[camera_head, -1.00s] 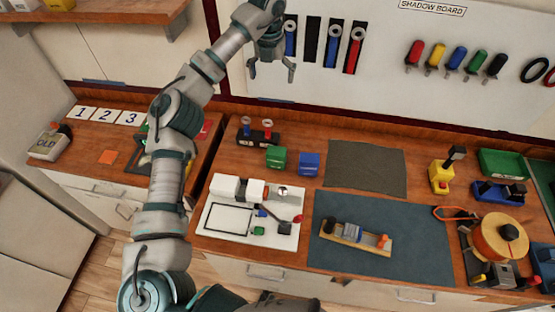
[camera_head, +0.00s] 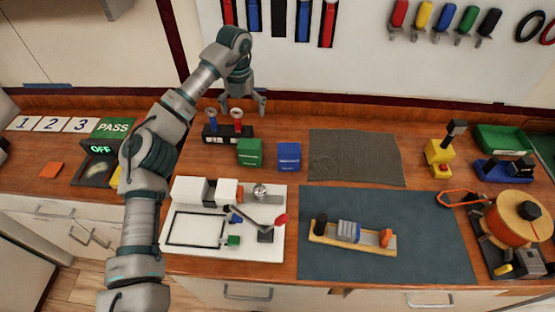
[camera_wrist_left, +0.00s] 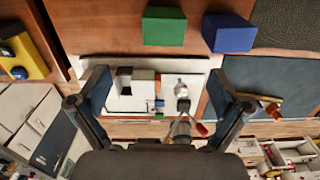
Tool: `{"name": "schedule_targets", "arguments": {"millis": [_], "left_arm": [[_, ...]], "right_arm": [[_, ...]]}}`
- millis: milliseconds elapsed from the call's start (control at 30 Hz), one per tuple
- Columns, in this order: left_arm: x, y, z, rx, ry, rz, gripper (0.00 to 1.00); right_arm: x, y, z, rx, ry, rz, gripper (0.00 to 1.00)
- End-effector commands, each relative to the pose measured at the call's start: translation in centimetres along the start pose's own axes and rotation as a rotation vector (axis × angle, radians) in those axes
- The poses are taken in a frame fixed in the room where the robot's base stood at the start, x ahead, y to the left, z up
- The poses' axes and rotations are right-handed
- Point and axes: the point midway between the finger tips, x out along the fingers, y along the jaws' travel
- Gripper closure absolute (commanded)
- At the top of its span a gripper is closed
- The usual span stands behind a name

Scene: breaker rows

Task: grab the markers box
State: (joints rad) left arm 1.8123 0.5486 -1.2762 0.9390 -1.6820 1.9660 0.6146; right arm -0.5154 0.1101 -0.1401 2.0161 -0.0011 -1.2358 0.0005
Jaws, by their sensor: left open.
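A green box (camera_head: 250,152) and a blue box (camera_head: 289,157) stand side by side on the wooden bench, behind the white board. Their small labels are not readable, so I cannot tell which is the markers box. The wrist view shows the green box (camera_wrist_left: 164,27) at top centre and the blue box (camera_wrist_left: 229,34) to its right. My left gripper (camera_head: 243,104) is open and empty, pointing down above the back of the bench, near the black holder. In the wrist view its fingers (camera_wrist_left: 160,95) are spread, apart from both boxes. My right gripper is not in view.
A black holder (camera_head: 228,133) with red and blue tools stands left of the green box. A white board (camera_head: 195,227) with fixtures lies in front of the boxes. A grey mat (camera_head: 355,157) lies clear to their right. A blue-grey mat (camera_head: 440,250) holds a wooden fixture (camera_head: 352,236).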

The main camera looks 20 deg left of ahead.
Motion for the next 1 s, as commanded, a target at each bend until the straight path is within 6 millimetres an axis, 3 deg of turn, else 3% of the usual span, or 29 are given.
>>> {"name": "schedule_targets", "arguments": {"millis": [167,500,833,1000], "left_arm": [[2.4,0.1,0.1,0.0,0.004,0.001,0.0],[10.2,0.0,0.0,0.0,0.005,0.001,0.0],[13.4,-0.2,0.0,0.0,0.003,0.001,0.0],[16.3,-0.7,-0.1,0.001,0.006,0.002,0.0]], "right_arm": [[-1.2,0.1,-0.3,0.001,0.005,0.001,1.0],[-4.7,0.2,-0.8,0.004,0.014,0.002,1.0],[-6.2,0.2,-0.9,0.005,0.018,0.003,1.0],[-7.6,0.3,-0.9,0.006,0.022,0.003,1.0]]}}
